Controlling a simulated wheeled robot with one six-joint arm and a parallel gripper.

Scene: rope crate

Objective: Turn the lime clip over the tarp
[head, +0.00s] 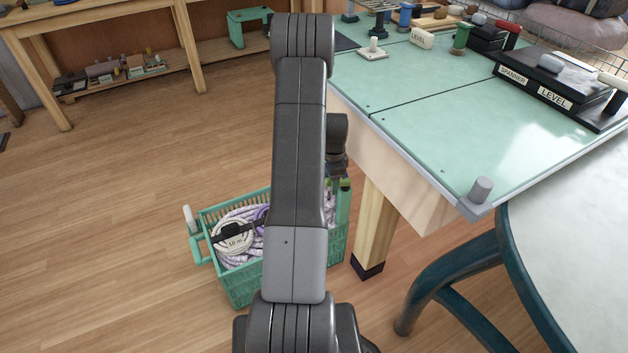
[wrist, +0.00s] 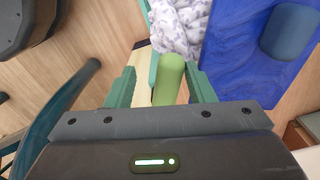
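The lime clip (wrist: 168,78) is a rounded green cylinder, upright in the wrist view. My gripper (wrist: 160,75) has its two green fingers on either side of the clip. The fingers are apart, with a clear gap at the left of the clip; the right finger is closer to it. A blue sheet-like surface (wrist: 235,55), which looks like the tarp, lies to the right of the clip, with a dark blue cylinder (wrist: 290,30) on it. In the head view my arm hides most of this area.
A green crate (head: 240,285) with coiled ropes (head: 235,235) stands on the floor, partly behind my arm. A green-topped workbench (head: 440,125) with tools is to its right. A pale round-edged table (head: 585,215) stands front right. Floor at left is clear.

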